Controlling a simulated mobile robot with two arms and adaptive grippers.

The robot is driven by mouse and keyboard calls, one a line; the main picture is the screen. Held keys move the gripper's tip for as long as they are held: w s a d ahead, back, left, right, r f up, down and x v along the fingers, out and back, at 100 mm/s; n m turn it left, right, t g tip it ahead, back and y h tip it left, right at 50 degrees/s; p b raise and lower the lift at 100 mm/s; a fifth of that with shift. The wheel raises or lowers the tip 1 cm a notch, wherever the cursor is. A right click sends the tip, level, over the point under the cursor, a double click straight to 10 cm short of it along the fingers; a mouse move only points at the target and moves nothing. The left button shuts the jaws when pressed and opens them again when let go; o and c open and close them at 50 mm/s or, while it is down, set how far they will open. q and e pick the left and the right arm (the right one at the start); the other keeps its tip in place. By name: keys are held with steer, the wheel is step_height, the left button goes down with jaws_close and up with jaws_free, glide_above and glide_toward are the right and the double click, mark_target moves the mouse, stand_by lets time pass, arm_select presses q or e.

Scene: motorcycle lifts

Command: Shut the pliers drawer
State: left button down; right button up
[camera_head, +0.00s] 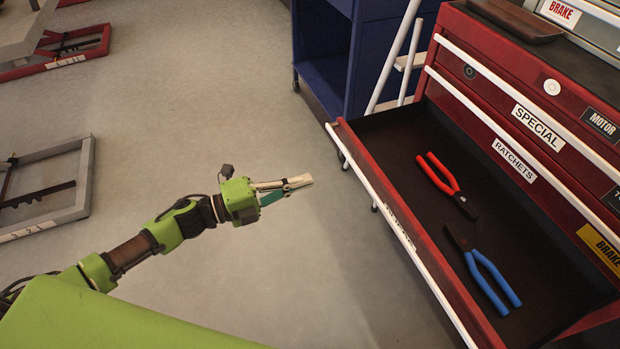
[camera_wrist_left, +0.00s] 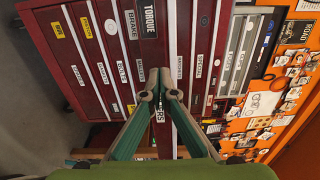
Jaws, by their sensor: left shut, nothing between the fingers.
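The pliers drawer (camera_head: 392,145) of the red tool cabinet stands pulled out in the head view. Inside lie red-handled pliers (camera_head: 456,193) and blue-handled pliers (camera_head: 469,253). A white handle strip (camera_head: 378,198) runs along its front. My left gripper (camera_head: 308,180) is shut and empty, in front of the drawer and apart from its front in the head view. In the left wrist view its fingertips (camera_wrist_left: 171,95) meet before the red drawer front, where a label ending in "ERS" (camera_wrist_left: 160,128) is partly hidden by the fingers. My right gripper is not in view.
Closed drawers labelled SPECIAL (camera_head: 538,127) and RATCHETS (camera_head: 514,160) sit above the open one. A blue cart (camera_head: 330,60) and white ladder-like legs (camera_head: 398,60) stand beyond it. Lift frames (camera_head: 60,185) lie at left. The floor (camera_head: 220,100) between is clear.

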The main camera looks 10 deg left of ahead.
mark_target(359, 163)
arm_select(q)
steer(key=x, duration=1.2)
steer(key=shift+a, duration=0.1)
